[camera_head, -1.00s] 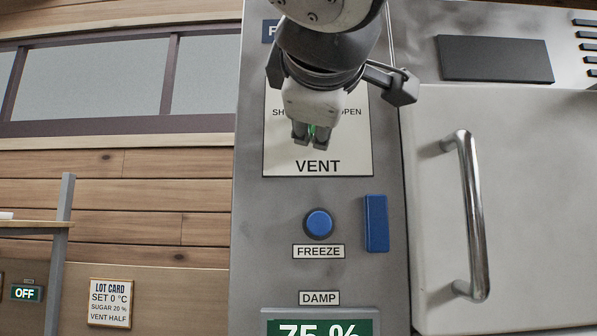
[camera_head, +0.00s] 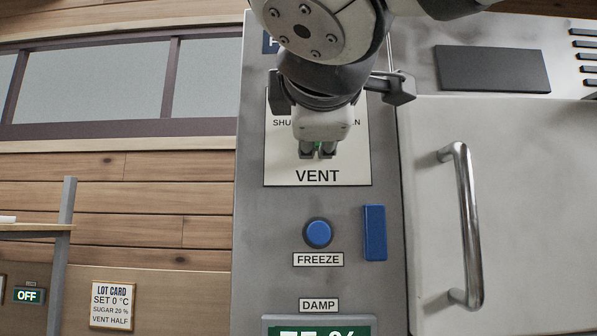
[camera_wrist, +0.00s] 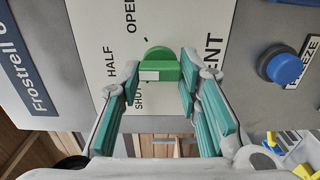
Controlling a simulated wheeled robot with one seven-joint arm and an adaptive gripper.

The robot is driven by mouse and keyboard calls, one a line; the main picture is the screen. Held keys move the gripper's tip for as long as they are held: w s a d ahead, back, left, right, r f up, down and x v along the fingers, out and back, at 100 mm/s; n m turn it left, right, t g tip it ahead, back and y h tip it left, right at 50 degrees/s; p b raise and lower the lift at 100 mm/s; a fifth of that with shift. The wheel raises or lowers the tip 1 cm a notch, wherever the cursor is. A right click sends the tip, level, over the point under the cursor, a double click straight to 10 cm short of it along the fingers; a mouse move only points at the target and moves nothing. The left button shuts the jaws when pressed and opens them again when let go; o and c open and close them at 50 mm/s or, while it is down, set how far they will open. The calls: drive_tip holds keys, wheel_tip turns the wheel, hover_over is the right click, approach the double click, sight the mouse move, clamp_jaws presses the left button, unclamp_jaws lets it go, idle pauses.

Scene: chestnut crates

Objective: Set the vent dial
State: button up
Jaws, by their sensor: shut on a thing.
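The green vent dial (camera_wrist: 160,60) is a raised grip on a white plate (camera_wrist: 88,30) marked SHUT, HALF and OPEN, with VENT beside it. In the wrist view a white mark shows on the grip's left end, roughly towards the side where HALF is printed; the exact setting is hard to tell. My gripper (camera_wrist: 158,84) has its two teal-padded fingers on either side of the dial, shut on it. In the head view my gripper (camera_head: 318,152) hides most of the dial and the HALF label, just above the word VENT.
Below the plate are a blue FREEZE button (camera_head: 318,233), a blue upright bar (camera_head: 375,232) and a DAMP display (camera_head: 318,328). A door with a metal handle (camera_head: 466,225) is at right. A lot card (camera_head: 112,304) at left reads SET 0 °C, SUGAR 20 %, VENT HALF.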

drive_tip(key=o, duration=1.1)
drive_tip(key=shift+o, duration=0.2)
drive_tip(key=s, duration=1.2)
drive_tip(key=shift+a, duration=0.2)
drive_tip(key=w+d+f+m+g+h, duration=0.1)
drive_tip(key=w+d+f+m+g, duration=0.2)
drive_tip(key=f, duration=0.4)
drive_tip(key=d+f+m+g, duration=0.1)
drive_tip(key=d+f+m, duration=0.1)
drive_tip(key=d+f, duration=0.4)
drive_tip(key=w+d+f+m+g+h, duration=0.1)
drive_tip(key=w+d+f+m+g, duration=0.15)
drive_tip(key=f, duration=0.65)
drive_tip(key=s+d+f+m+g+y, duration=0.1)
drive_tip(key=s+f+m+g, duration=0.1)
drive_tip(key=f, duration=0.4)
drive_tip(key=s+d+f+m+g, duration=0.2)
drive_tip(key=f+m, duration=0.2)
drive_tip(key=f, duration=0.3)
drive_tip(key=s+d+f+m+g+y, duration=0.1)
drive_tip(key=s+d+f+m+g, duration=0.1)
drive_tip(key=f+m, duration=0.2)
wheel_tip(320, 180, down, 3)
drive_tip(key=shift+s+y, duration=0.3)
drive_tip(key=shift+s, duration=0.1)
